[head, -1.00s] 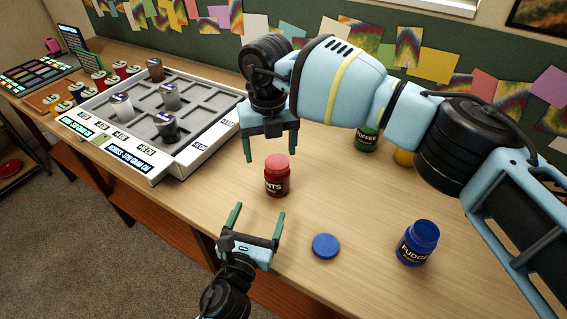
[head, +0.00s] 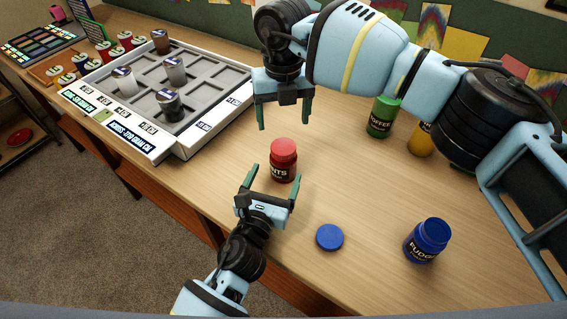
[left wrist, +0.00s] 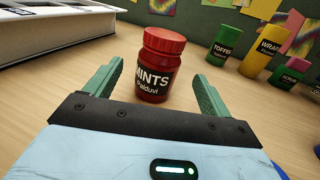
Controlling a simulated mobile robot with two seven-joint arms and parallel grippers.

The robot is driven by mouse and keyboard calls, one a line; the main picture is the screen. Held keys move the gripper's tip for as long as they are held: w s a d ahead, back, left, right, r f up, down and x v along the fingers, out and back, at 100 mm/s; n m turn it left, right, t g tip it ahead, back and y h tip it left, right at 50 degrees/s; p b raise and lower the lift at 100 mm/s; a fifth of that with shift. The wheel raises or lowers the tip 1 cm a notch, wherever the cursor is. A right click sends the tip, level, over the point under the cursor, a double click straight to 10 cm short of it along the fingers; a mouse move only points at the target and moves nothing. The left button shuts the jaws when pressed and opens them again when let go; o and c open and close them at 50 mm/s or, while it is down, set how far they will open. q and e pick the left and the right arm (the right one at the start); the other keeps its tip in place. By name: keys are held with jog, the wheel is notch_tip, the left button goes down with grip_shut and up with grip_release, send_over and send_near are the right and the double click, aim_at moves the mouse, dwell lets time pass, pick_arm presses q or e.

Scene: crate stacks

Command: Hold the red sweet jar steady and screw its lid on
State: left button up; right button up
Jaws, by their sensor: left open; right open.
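The red sweet jar (head: 284,168), labelled MINTS, stands upright on the table with a red lid (head: 283,147) sitting on its top. Whether the lid is fully screwed down cannot be told. My left gripper (head: 272,172) is open and low in front of the jar, its fingers pointing at it. In the left wrist view the jar (left wrist: 155,85) stands between and just beyond the two fingertips. My right gripper (head: 285,115) is open, pointing down above and slightly behind the jar, apart from the lid.
An open blue jar (head: 427,240) and a loose blue lid (head: 330,237) lie to the right. Green (head: 383,117) and yellow (head: 420,140) jars stand behind. A sectioned tray (head: 180,140) with several small pots is at the left.

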aim_at(280, 166)
pick_arm(q)
jog(key=x, duration=0.6)
jog(key=shift+w+d, duration=0.1)
jog(key=shift+w, duration=0.15)
grip_shut()
pick_arm(e)
jog(key=n, duration=0.5)
jog(key=shift+n, duration=0.3)
jog(key=n, duration=1.7)
